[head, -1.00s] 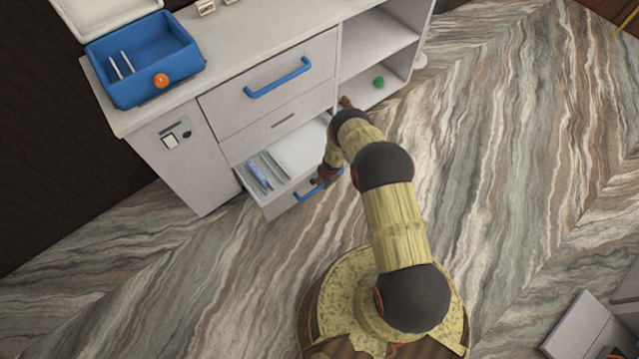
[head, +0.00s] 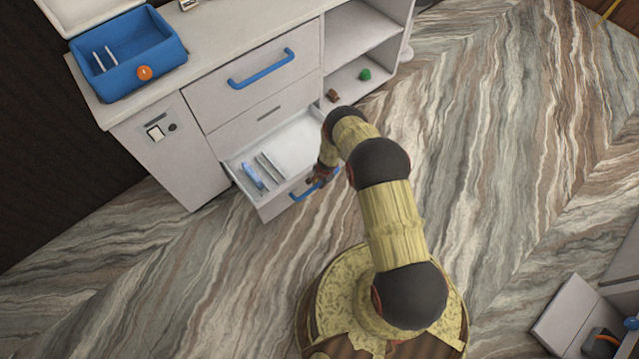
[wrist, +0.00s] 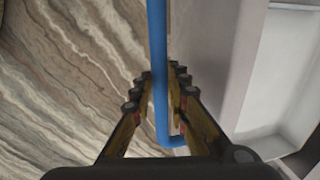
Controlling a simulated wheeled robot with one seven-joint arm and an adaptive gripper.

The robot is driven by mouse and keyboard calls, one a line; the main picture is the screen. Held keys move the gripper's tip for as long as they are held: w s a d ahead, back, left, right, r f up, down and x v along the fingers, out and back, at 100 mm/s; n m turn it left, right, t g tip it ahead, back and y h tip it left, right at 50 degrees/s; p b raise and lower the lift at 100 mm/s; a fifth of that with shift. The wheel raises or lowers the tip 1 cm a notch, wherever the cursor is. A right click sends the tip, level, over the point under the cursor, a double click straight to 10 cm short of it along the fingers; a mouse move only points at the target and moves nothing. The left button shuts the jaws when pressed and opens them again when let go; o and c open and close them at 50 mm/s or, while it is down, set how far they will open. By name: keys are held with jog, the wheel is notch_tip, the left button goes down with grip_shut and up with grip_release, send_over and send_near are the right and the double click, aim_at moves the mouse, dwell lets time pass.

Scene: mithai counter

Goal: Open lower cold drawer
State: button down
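The lower cold drawer (head: 297,146) is pulled out of the white counter in the head view. Its inside is visible, with a blue item (head: 252,176) and thin pale bars at its left. My gripper (head: 318,178) is at the right part of its blue handle (head: 298,196), partly hidden by my arm. In the wrist view the blue handle (wrist: 157,40) runs between the two fingers of my gripper (wrist: 160,72), whose tips close in on both sides of it. The drawer's open inside (wrist: 285,75) shows at the right there.
A closed upper drawer with a blue handle (head: 262,70) is above. A blue box (head: 130,60) with an orange knob stands on the counter top. Open shelves at the right hold a green item (head: 365,74) and a brown item (head: 332,96). The floor around my base is mostly clear.

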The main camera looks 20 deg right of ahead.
jog(key=c, duration=1.7)
grip_release()
jog(key=shift+s+d+r, duration=0.1)
jog(key=shift+s+r, duration=0.25)
jog(key=shift+r, duration=1.6)
jog(key=shift+s+d+r, duration=0.15)
jog(key=shift+s+r, duration=0.25)
jog(key=shift+r, duration=1.55)
jog(key=shift+s+d+r, duration=0.1)
jog(key=shift+s+r, duration=0.25)
jog(key=shift+r, duration=1.6)
